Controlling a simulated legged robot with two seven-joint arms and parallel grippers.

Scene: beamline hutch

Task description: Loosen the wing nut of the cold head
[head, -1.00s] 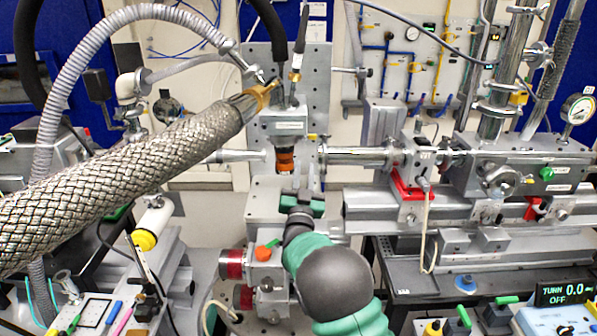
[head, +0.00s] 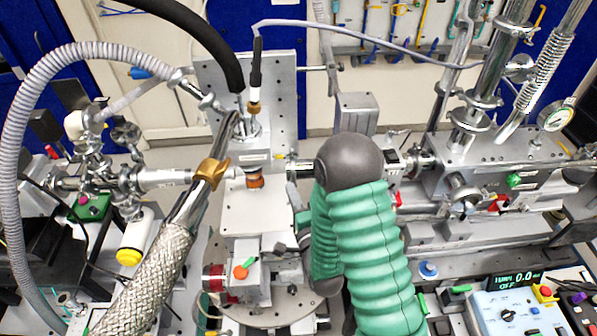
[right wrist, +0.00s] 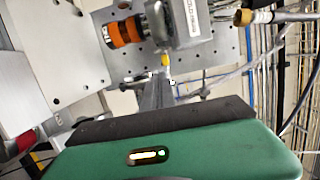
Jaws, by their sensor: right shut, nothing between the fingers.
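The cold head is a grey block (head: 250,150) with hose fittings on top and an orange ring (head: 255,181) beneath it; block (right wrist: 188,22) and ring (right wrist: 125,32) also show in the right wrist view. A brass winged piece (head: 212,172), seemingly the wing nut, sits by the end of the braided hose, left of the block. My right gripper (head: 292,192) is below and right of the cold head, largely hidden behind my green arm. In the right wrist view its fingers (right wrist: 160,84) are shut and empty, apart from the orange ring. My left gripper is out of view.
The thick braided hose (head: 145,285) rises on the left beside a grey corrugated hose (head: 15,190). A steel tube and beamline block (head: 485,160) stand on the right. A control box (head: 508,308) is at the lower right; its display reads 0.0 and OFF.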

